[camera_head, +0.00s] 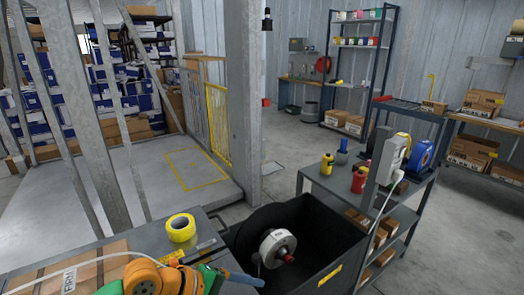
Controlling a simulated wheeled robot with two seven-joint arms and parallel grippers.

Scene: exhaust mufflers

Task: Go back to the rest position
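Neither of my grippers can be made out in the head view. A silver round-ended canister (277,247), perhaps a muffler, lies in an open black bin (338,236) at the bottom middle. An orange, green and blue object (150,279) is cut off by the bottom edge at left, in front of a cardboard box (88,265). I cannot tell what this object is.
A yellow tape roll (181,228) sits on a grey worktop (140,238) left of the bin. A grey shelf cart (398,214) with bottles and boxes stands at right. A grey post (244,110) rises behind the worktop. Open floor (465,240) lies at far right.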

